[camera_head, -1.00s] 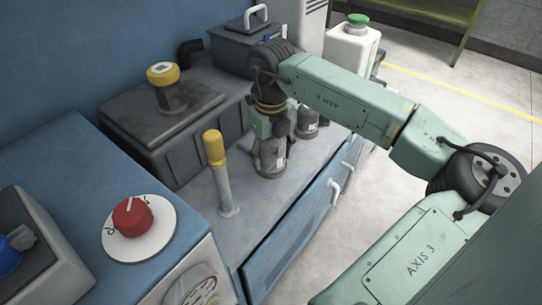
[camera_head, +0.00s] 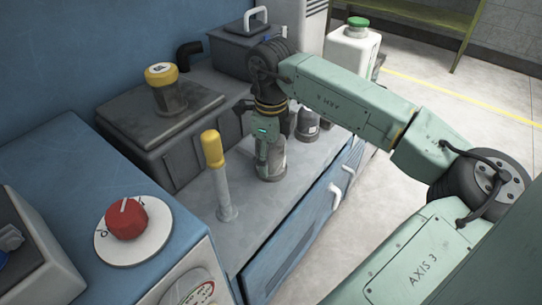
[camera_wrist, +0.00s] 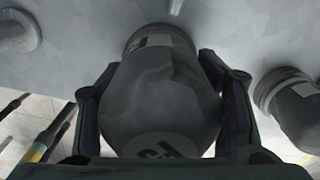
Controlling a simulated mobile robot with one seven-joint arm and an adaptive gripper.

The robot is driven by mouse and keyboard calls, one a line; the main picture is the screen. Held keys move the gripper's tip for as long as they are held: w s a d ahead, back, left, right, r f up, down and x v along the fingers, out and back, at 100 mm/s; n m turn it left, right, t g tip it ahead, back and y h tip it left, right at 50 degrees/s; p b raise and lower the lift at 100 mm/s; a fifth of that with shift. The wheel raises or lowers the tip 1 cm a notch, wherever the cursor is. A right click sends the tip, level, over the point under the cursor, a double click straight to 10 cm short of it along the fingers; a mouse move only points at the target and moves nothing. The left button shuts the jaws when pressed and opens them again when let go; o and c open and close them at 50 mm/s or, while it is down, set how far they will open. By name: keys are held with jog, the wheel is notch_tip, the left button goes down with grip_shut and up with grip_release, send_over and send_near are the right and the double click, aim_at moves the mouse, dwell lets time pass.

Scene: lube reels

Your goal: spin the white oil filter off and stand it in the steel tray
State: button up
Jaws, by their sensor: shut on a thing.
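A second similar canister (camera_head: 307,126) stands just behind and to the right, also at the right in the wrist view (camera_wrist: 292,105). I cannot make out a steel tray.
A yellow-topped post (camera_head: 216,170) stands left of the canister. A red knob (camera_head: 126,219) is on the blue cabinet at front left. A green-capped white jug (camera_head: 352,48) stands at the back.

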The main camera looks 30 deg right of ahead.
jog(key=shift+s+f, duration=0.15)
jog(key=shift+f, duration=0.2)
jog(key=n+b, duration=0.1)
jog(key=n, duration=0.1)
jog(key=shift+f+n, duration=0.1)
jog(key=shift+n, duration=0.2)
jog(key=n, duration=0.2)
jog(key=shift+n, duration=0.3)
jog(key=o, duration=1.5)
jog(key=shift+r, duration=0.25)
jog(key=shift+r, duration=0.1)
